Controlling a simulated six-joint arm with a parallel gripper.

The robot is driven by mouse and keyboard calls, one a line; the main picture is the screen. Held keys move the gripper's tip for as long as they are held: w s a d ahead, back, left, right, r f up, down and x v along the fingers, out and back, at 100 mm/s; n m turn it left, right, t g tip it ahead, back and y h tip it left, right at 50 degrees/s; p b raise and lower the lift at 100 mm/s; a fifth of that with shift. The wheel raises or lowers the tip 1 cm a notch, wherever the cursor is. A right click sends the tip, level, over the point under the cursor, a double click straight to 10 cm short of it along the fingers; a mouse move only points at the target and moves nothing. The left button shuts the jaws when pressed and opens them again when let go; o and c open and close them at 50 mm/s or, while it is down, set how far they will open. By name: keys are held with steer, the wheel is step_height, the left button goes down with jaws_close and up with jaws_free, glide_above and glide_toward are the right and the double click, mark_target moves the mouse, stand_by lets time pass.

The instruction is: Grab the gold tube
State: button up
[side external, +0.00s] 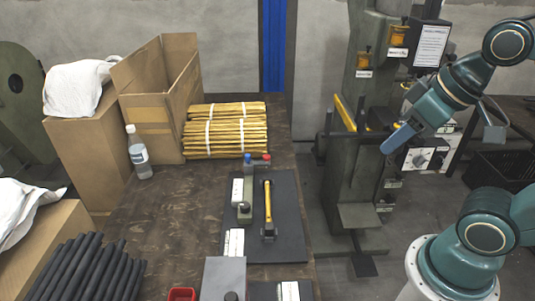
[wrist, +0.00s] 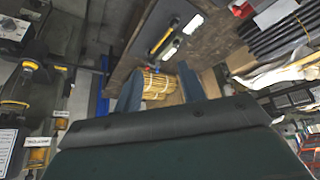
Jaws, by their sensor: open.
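Gold tubes (side external: 240,137) lie in a stacked bundle with white bands on the table, beside an open cardboard box. The bundle (wrist: 158,85) also shows in the wrist view, beyond and between my fingers. A single gold-yellow bar (side external: 345,113) sits tilted at the press; I cannot tell whether it is a tube. My gripper (side external: 443,138) is up at the right, in front of the press and well apart from the bundle. In the wrist view my gripper (wrist: 160,92) has its two blue-grey fingers spread, with nothing held between them.
The green press (side external: 365,170) stands right of the table. A yellow-handled tool (side external: 267,210) lies on a dark mat (side external: 290,225). A clear bottle (side external: 138,155), the cardboard box (side external: 160,90) and dark rods (side external: 85,270) crowd the left. The brown table middle (side external: 180,215) is clear.

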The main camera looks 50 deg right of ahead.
steer(key=m+g, duration=0.6)
steer(key=m, duration=0.3)
glide_above(268, 199)
step_height(268, 199, down, 26)
steer(key=shift+f, duration=0.2)
steer(key=shift+f, duration=4.15)
